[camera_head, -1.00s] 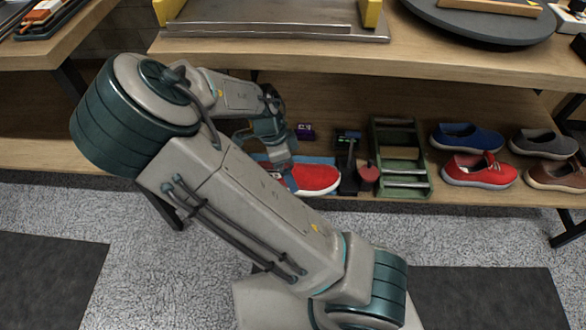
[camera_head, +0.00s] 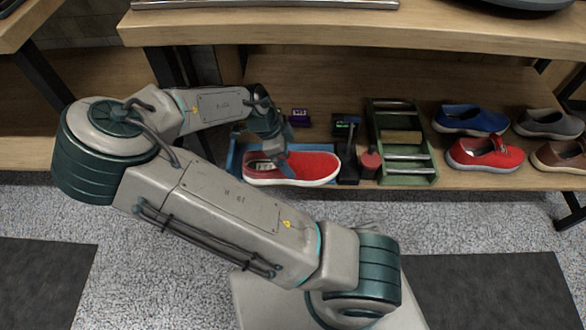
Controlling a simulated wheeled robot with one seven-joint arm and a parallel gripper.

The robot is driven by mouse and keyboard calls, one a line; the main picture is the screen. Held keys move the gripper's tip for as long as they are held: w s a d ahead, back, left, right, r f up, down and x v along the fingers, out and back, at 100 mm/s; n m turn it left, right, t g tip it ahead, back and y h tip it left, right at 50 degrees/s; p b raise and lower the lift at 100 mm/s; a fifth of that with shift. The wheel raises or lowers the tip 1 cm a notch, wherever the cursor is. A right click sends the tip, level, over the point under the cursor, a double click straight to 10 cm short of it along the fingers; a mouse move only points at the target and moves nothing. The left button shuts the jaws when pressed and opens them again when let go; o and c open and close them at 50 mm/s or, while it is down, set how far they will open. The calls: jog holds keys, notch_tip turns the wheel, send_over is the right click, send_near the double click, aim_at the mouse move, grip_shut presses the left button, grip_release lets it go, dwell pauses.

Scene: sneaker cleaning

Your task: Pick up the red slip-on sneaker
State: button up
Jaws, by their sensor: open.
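A red slip-on sneaker (camera_head: 315,167) with a white sole lies at the front of the lower shelf, toe pointing right, in front of or on a blue tray (camera_head: 236,156). My gripper (camera_head: 272,165) is open and points down at the heel and opening of this shoe. The fingertips are small and partly lost against the shoe, so I cannot tell whether they touch it. A second red shoe (camera_head: 484,154) stands further right on the same shelf, among other shoes.
A green rack (camera_head: 403,145), a dark stand (camera_head: 348,160) and a red-topped round container (camera_head: 370,162) stand just right of the sneaker. A small purple box (camera_head: 299,117) is behind. Blue (camera_head: 470,119), grey (camera_head: 550,123) and brown (camera_head: 562,156) shoes are at right. The upper shelf (camera_head: 350,30) overhangs.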

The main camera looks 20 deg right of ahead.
jog(key=b+x, duration=0.3)
jog(key=x, duration=0.2)
jog(key=shift+d+f, duration=0.15)
jog(key=shift+f, duration=0.1)
jog(key=shift+r, duration=0.1)
jog(key=c, duration=1.2)
